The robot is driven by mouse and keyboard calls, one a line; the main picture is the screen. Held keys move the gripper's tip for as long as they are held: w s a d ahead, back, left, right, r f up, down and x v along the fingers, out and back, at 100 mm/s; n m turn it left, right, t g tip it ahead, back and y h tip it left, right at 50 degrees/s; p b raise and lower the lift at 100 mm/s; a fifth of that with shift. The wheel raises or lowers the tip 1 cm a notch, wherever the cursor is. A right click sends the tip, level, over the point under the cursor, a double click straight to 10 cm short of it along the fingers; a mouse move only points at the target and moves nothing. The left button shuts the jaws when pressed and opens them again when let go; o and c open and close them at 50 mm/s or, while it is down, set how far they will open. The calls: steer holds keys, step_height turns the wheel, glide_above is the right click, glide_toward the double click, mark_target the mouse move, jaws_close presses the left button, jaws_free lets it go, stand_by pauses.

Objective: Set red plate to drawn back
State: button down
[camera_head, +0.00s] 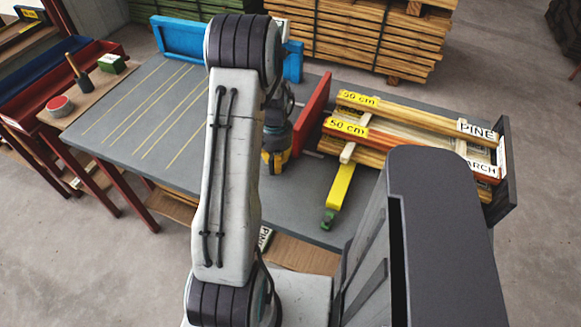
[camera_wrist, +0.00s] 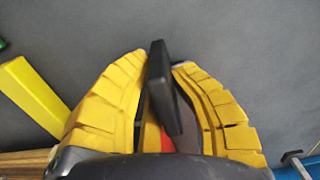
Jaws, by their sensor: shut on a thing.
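The red plate (camera_head: 312,112) stands upright on the grey table, on the left side of the stacked boards, in the head view. A small patch of red (camera_wrist: 166,142) shows between the fingers in the wrist view. My gripper (camera_head: 277,164) is low beside the plate's left face, partly hidden behind my arm. In the wrist view my gripper (camera_wrist: 160,68) has its yellow fingers closed on a black handle (camera_wrist: 170,85). The handle's join to the plate is hidden.
Labelled boards (camera_head: 410,130) lie stacked right of the plate, against a dark end plate (camera_head: 506,165). A yellow bar (camera_head: 340,186) with a green tip sticks out in front. A blue frame (camera_head: 180,38) stands at the back. The lined left table area (camera_head: 130,115) is clear.

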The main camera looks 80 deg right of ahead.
steer(key=w, duration=0.2)
steer(key=w+d, duration=0.1)
steer(key=w, duration=0.3)
steer(key=shift+d, duration=0.25)
steer(key=c, duration=1.1)
jaws_free()
steer(key=shift+w, duration=0.15)
steer(key=shift+o, duration=0.2)
steer(key=shift+r, duration=0.1)
step_height(320, 180, up, 12)
